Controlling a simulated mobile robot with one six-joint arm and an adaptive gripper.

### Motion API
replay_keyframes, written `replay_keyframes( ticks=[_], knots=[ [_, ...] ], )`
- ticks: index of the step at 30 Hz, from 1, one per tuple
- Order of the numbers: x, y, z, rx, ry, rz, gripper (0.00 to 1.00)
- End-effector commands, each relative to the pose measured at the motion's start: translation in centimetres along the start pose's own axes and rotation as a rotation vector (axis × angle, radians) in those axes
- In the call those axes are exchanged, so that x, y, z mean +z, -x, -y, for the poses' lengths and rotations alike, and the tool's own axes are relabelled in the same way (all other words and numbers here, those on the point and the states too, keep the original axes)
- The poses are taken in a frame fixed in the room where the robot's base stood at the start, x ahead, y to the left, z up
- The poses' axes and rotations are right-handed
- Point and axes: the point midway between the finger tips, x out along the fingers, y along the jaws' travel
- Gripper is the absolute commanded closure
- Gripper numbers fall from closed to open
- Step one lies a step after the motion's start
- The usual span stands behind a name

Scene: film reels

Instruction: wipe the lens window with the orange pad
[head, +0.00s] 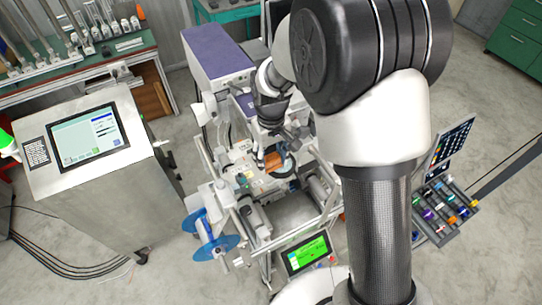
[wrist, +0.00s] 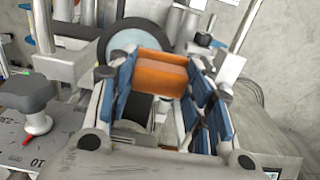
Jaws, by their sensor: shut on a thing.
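The orange pad (wrist: 158,74) is held between the blue-faced fingers of my gripper (wrist: 165,95) in the wrist view. In the head view the pad (head: 274,160) shows as a small orange patch at the gripper (head: 272,150), over the machine. The lens window (wrist: 125,44) seems to be the pale disc in a dark ring just behind the pad in the wrist view. The pad covers its lower right part. I cannot tell whether pad and window touch. In the head view a dark ring shows beside the pad, mostly hidden by the gripper.
The machine has metal rollers, a blue reel (head: 211,237) and a green-lit screen (head: 306,253). A console with a screen (head: 88,137) stands at left. A rack of coloured items (head: 445,208) is at right. A dark knob with a red tip (wrist: 36,122) is left of the gripper.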

Motion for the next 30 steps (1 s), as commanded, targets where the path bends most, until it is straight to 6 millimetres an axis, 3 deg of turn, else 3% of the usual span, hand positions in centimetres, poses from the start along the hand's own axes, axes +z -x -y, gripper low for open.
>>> replay_keyframes(
  ticks=[13, 24, 30],
  knots=[
    [0.0, -0.5, -0.3, 0.000, -0.001, 0.000, 0.73],
    [0.0, -0.3, -3.0, 0.000, -0.002, -0.001, 0.73],
    [0.0, -0.4, -3.6, 0.000, 0.000, -0.001, 0.73]
  ],
)
